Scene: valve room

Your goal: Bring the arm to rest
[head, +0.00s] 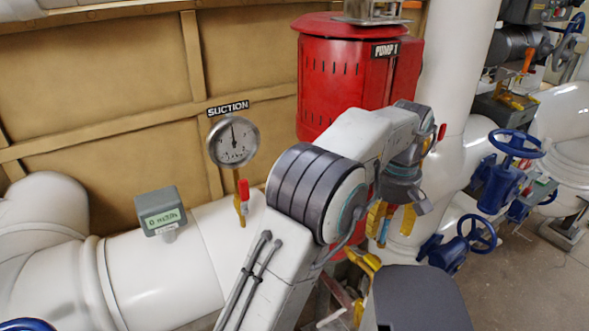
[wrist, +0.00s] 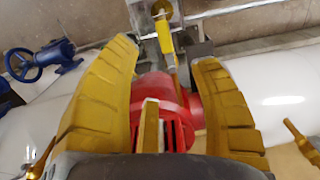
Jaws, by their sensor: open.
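My white and grey arm rises from the bottom of the head view, bends at a large dark ringed joint and reaches right, in front of the red pump. My gripper (head: 391,223) hangs below the wrist with its yellow fingers apart. In the wrist view my gripper (wrist: 166,57) is open, its two ribbed yellow fingers spread wide with nothing held between them. The red pump housing (wrist: 182,110) shows behind the gap. In the head view the red pump (head: 345,85), labelled PUMP 1, stands behind the arm. I cannot tell the gap between them.
A suction gauge (head: 234,142), a red-handled valve (head: 243,195) and a grey flow meter (head: 161,210) are along the white pipe (head: 160,275) at left. Blue handwheels (head: 514,143) stand at right; one also shows in the wrist view (wrist: 40,62). Bare floor (head: 535,270) lies at lower right.

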